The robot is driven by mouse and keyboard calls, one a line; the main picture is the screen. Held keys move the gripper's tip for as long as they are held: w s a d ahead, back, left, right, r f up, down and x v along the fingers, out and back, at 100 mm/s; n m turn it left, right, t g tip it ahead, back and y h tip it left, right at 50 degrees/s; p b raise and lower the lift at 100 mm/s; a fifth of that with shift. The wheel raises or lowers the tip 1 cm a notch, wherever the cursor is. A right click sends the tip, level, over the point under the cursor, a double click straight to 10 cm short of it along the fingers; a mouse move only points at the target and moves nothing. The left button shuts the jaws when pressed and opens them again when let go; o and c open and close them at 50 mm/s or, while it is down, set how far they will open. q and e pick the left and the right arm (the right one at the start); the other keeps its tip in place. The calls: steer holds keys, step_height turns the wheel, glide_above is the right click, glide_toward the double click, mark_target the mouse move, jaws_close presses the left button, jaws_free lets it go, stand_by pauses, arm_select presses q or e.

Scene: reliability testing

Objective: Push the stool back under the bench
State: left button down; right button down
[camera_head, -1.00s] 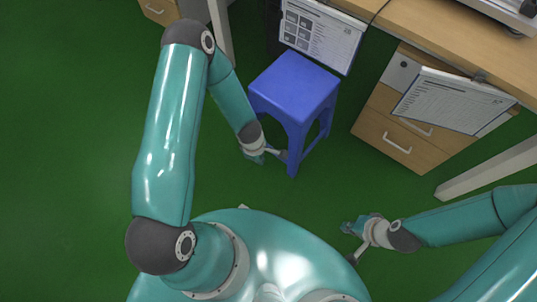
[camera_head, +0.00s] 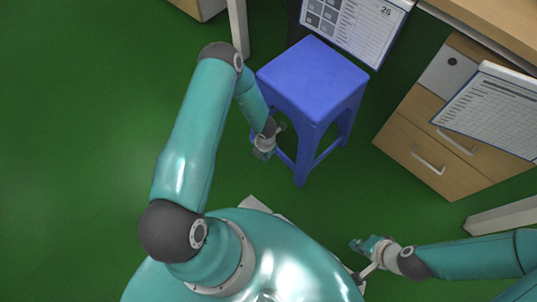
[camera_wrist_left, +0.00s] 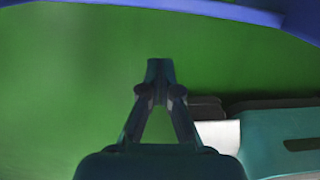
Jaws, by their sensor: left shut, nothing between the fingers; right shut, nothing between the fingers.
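The blue stool (camera_head: 312,80) stands upright on the green floor in front of the wooden bench (camera_head: 490,35). Its seat lies close to the bench's front edge. My left gripper (camera_head: 260,154) is shut and empty, low beside the stool's near left leg; I cannot tell whether it touches. In the left wrist view my left gripper (camera_wrist_left: 160,68) shows closed fingertips over green floor, with a blue strip of the stool (camera_wrist_left: 215,8) along the top. My right gripper (camera_head: 356,246) is shut and empty, low at the right, apart from the stool.
A wooden drawer cabinet (camera_head: 425,160) stands right of the stool under the bench. Printed sheets (camera_head: 350,25) hang from the bench edge above the stool and at the right (camera_head: 490,115). A pale bench leg (camera_head: 238,28) stands at the left. The floor at left is clear.

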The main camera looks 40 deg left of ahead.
arm_select(q)
steer(key=shift+w+d+f+b, duration=0.15)
steer(key=shift+w+f+b, duration=1.2)
steer(key=shift+w+f, duration=0.75)
steer(key=shift+s, duration=0.1)
